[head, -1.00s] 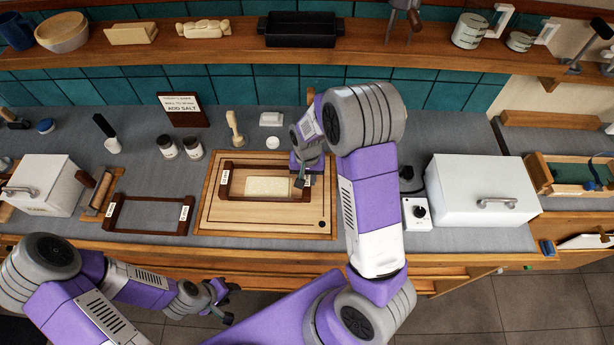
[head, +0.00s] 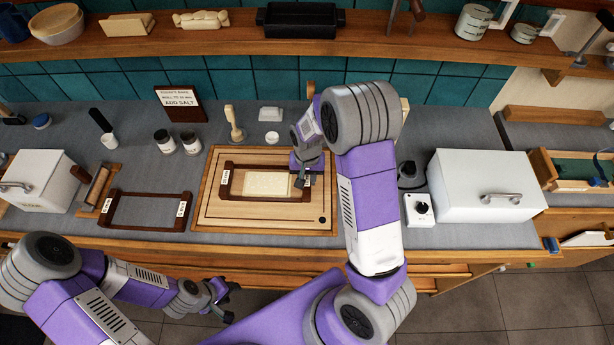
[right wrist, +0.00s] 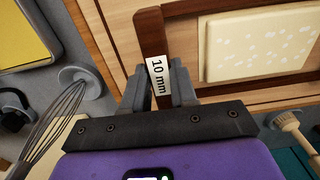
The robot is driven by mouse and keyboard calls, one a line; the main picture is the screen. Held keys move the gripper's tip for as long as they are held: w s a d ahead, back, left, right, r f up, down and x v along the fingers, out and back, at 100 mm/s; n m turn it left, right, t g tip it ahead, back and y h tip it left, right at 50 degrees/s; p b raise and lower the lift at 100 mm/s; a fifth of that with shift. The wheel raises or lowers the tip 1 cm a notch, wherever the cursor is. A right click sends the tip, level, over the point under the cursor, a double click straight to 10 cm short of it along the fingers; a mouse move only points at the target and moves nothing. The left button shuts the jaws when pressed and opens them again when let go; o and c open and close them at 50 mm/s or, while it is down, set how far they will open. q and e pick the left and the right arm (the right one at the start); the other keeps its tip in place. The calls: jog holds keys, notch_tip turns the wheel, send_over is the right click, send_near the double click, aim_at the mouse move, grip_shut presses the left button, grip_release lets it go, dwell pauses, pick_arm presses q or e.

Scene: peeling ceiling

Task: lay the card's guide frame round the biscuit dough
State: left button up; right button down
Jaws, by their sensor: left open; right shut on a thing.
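The pale rectangular biscuit dough (head: 267,184) lies on the wooden board (head: 212,218). A dark brown guide frame (head: 235,195) surrounds it in the head view. My right gripper (right wrist: 171,88) is shut on the frame's right end, whose label reads "10 mm"; the dough (right wrist: 258,45) shows inside the bars in the right wrist view. I cannot tell whether the frame touches the board. A second dark frame (head: 152,223) lies on the counter left of the board. The card (head: 180,103) stands behind; its small print is hard to read. My left gripper (head: 222,302) is open and empty, low before the counter.
A rolling pin (head: 98,187) and a white box (head: 38,180) are at left. Two jars (head: 165,142), a wooden tool (head: 234,125) and small dishes stand behind the board. A white control box (head: 419,209) and large white box (head: 485,187) are at right. A whisk (right wrist: 52,125) is near my right gripper.

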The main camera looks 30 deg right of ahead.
jog(key=shift+f, duration=0.3)
dwell(0.4)
jog(key=c, duration=0.8)
grip_release()
notch_tip(320, 180, up, 8)
jog(key=shift+f, duration=0.2)
jog(key=shift+r, duration=0.1)
